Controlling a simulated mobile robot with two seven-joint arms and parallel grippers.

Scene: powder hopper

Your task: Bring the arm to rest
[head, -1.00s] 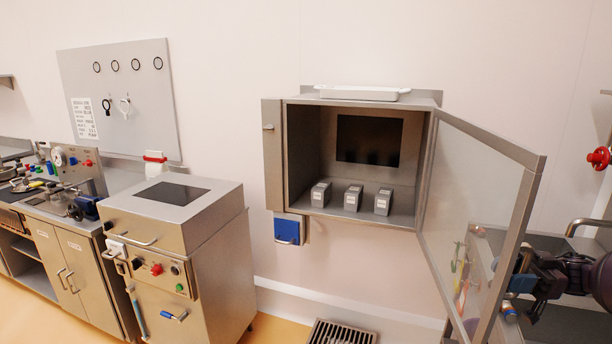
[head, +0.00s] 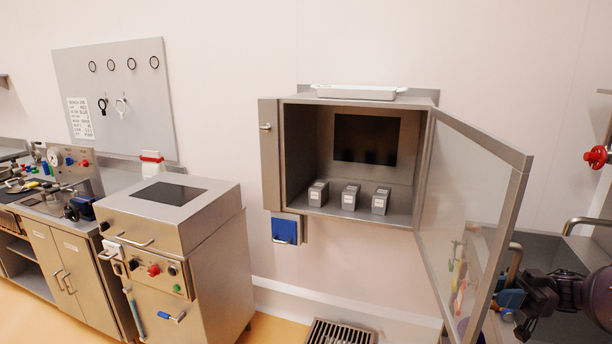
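My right gripper (head: 523,302) is at the lower right, next to the free edge of the open glass door (head: 468,205). It is dark and small, and its fingers blend into the clutter behind, so I cannot tell whether it is open or shut. I see nothing clearly held in it. My dark purple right arm comes in from the right edge. My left gripper is not in view. The wall cabinet (head: 271,155) stands open with three small grey blocks on its floor: a left one (head: 318,194), a middle one (head: 350,197) and a right one (head: 380,201).
The open door juts out close to my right arm. A steel counter (head: 552,250) lies behind the arm, with a red valve (head: 596,157) above. A steel machine (head: 190,250) stands left, and a floor grate (head: 341,332) lies below the cabinet. A white tray (head: 354,92) tops the cabinet.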

